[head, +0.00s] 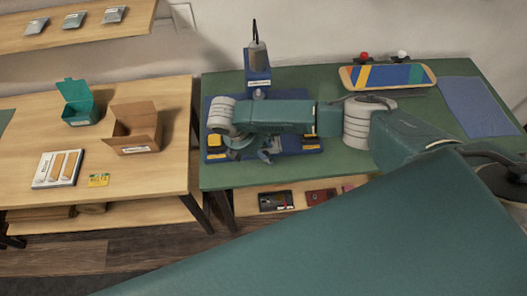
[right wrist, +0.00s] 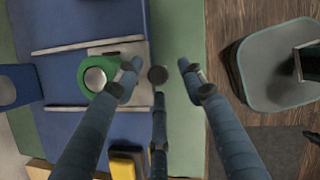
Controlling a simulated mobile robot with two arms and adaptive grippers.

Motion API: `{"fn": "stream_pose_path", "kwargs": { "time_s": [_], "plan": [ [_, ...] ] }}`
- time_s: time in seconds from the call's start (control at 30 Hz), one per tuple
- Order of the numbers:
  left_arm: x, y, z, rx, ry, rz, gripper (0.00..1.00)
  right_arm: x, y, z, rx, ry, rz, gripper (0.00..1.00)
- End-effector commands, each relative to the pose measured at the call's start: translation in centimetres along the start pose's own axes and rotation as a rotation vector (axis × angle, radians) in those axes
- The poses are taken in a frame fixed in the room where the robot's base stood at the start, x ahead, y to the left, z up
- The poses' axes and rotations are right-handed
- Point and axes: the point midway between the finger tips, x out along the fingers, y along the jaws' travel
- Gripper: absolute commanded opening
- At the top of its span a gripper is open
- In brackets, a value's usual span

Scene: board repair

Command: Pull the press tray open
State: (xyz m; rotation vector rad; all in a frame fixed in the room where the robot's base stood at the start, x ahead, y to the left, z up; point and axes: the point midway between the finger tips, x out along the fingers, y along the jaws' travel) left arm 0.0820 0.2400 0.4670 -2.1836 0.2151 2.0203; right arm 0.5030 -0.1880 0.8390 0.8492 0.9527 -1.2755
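The press stands on a blue base (head: 290,144) on the green table, mostly hidden by my right arm in the head view. In the right wrist view, the grey press tray (right wrist: 137,52) lies between two metal rails, with a green ring around a metal disc (right wrist: 95,78) over it. A dark round knob (right wrist: 158,75) sits at the tray's right side. My right gripper (right wrist: 160,72) is open, with its outer fingertips on either side of the knob and apart from it. Another finger is below the knob; contact there cannot be told. My left gripper is out of view.
A striped board (head: 388,77) and blue mat (head: 478,106) lie to the right. A wooden table (head: 105,190) with boxes stands left.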

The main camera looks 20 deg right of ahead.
Motion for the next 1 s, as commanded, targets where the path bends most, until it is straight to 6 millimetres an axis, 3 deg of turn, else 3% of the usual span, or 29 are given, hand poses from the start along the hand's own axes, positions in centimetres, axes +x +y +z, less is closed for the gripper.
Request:
{"fn": "stream_pose_path", "kwargs": {
  "time_s": [0.53,0.7,1.0],
  "plan": [
    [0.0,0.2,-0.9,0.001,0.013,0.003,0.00,-10.1,0.0,0.0,0.001,0.001,0.004,0.40],
    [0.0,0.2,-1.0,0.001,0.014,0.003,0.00,-11.5,-0.1,0.0,0.001,0.001,0.002,0.40],
    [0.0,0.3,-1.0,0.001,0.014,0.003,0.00,-11.8,-0.1,0.1,0.001,-0.001,0.001,0.40]
  ]
}}
